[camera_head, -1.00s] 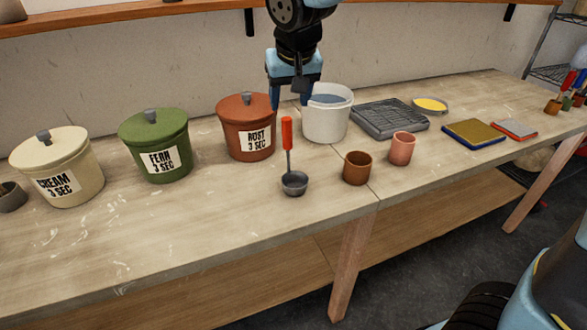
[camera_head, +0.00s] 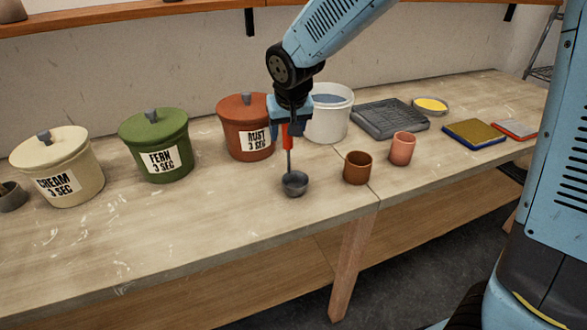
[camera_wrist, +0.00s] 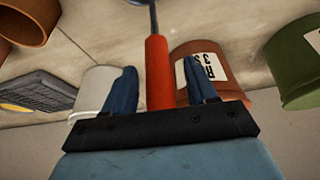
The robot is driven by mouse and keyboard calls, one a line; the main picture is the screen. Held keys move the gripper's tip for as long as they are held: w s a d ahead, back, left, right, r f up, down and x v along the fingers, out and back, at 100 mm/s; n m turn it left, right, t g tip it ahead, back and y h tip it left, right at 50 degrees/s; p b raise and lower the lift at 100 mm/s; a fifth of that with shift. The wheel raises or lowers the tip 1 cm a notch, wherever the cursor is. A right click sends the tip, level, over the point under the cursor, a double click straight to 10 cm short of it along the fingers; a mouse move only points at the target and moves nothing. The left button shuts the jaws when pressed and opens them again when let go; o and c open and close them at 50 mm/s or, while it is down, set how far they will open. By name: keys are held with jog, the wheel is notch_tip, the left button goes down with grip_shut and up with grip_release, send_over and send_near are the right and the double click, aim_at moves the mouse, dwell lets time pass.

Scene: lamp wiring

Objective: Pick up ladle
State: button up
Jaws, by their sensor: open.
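The ladle has a red handle (camera_head: 287,136), a thin grey stem and a dark grey bowl (camera_head: 295,184). It stands upright, bowl down on the table, in the head view. My gripper (camera_head: 290,138) is at the top of the handle with its fingers pointing down. In the wrist view the red handle (camera_wrist: 158,72) runs between my two blue fingers (camera_wrist: 163,92). The fingers are open, with a gap visible on each side of the handle. The ladle's bowl is mostly cut off at the top of the wrist view.
Behind stand the rust pot (camera_head: 241,112) and a white bucket (camera_head: 330,122). The green pot (camera_head: 158,170) and cream pot (camera_head: 75,188) are to the left. A brown cup (camera_head: 357,168) and a pink cup (camera_head: 402,148) stand to the right. The table front left is clear.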

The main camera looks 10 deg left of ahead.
jog(key=shift+f, duration=0.1)
grip_shut()
dwell(0.5)
